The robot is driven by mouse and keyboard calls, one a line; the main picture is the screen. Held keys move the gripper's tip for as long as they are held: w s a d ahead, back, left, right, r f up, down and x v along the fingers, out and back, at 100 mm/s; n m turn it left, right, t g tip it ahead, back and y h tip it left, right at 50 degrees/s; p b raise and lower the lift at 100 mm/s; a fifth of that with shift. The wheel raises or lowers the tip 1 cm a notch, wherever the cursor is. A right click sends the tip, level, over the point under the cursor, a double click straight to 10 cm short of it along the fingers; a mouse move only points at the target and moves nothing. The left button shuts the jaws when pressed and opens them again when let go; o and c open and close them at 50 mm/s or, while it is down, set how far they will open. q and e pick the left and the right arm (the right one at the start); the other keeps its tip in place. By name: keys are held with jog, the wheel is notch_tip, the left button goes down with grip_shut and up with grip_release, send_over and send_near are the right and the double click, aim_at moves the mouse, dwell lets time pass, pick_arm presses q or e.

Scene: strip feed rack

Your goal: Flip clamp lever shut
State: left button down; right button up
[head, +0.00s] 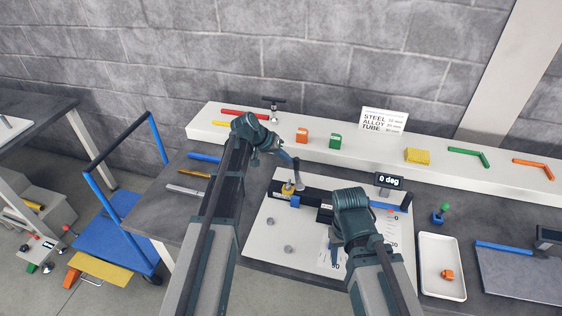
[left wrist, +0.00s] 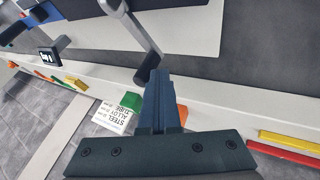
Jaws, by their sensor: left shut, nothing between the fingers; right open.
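The clamp lever, a grey bar with a dark grip, stands raised from the clamp (head: 291,190) at the left end of the dark fixture on the white board. In the left wrist view the lever (left wrist: 137,32) ends in its dark grip (left wrist: 147,67). My left gripper (head: 281,152) is shut and empty beside the lever's upper end. In the left wrist view its closed fingers (left wrist: 160,88) are close to the grip; I cannot tell whether they touch. My right gripper (head: 336,240) is open over the board's right part, its fingertips mostly hidden by my own wrist.
A display reading 0 deg (head: 389,181) stands behind a blue bar (head: 388,205). A white shelf (head: 365,158) with coloured blocks and a steel-alloy-tube sign (head: 383,120) runs behind. A white tray (head: 440,248) stands right. Two grey discs lie on the board's clear front left.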

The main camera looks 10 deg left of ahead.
pick_arm(q)
jog(key=d+m, duration=0.1)
jog(key=w+m+g, duration=0.1)
jog(key=shift+w+d+m+g+h, duration=0.2)
jog(key=shift+d+m+g+h, duration=0.1)
jog(key=shift+d+m+h, duration=0.1)
jog(key=shift+d, duration=0.45)
jog(key=shift+w, duration=0.1)
